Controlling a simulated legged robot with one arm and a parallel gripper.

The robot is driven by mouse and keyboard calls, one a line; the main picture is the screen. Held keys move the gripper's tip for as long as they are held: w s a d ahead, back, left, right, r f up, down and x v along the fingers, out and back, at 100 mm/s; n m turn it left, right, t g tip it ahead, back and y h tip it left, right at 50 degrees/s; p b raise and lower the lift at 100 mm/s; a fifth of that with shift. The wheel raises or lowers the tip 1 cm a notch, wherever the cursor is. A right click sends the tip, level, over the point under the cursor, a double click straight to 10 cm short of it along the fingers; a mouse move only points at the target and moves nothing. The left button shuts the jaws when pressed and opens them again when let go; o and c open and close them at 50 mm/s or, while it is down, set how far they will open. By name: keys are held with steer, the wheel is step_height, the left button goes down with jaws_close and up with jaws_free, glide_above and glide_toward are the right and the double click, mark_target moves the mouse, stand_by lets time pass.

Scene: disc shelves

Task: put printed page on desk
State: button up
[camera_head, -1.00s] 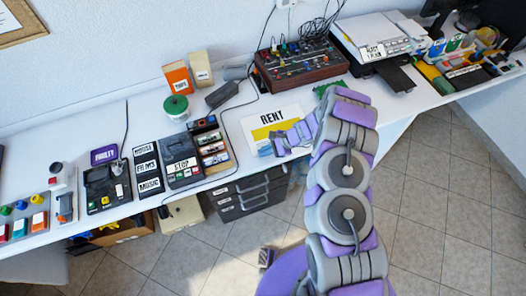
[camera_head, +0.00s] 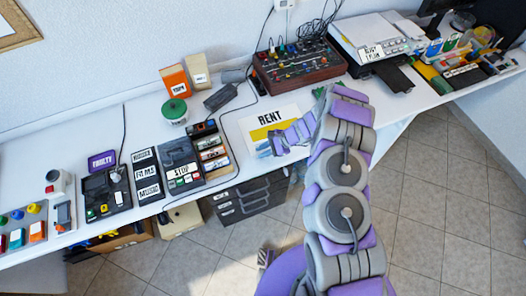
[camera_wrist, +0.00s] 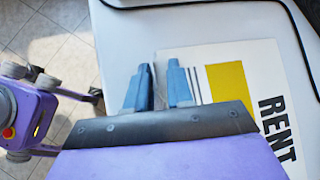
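The printed page (camera_head: 262,118), white with "RENT" and a yellow block, lies on the white desk (camera_head: 225,98). In the wrist view the page (camera_wrist: 245,53) lies flat, with "RENT" sideways at the right. My gripper (camera_head: 278,144) is at the page's lower edge in the head view, where the arm hides part of the page. In the wrist view a gap shows between the two blue-grey fingers of my gripper (camera_wrist: 160,72), with nothing between them. The right finger overlaps the page's edge; I cannot tell whether it touches.
A mixer (camera_head: 298,66) and a printer (camera_head: 370,42) stand behind the page. A green-lidded jar (camera_head: 174,110), a dark device (camera_head: 181,163) and a stack of cassettes (camera_head: 211,148) stand to its left. A dark drawer unit (camera_head: 250,195) is below the desk. A cable runs beside the page.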

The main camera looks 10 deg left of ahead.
steer(key=shift+s+d+f, duration=0.2)
steer(key=shift+s+f, duration=0.2)
steer(key=p+v, duration=0.3)
steer(key=v, duration=1.4)
steer(key=shift+w+r, duration=0.35)
steer(key=shift+r, duration=0.1)
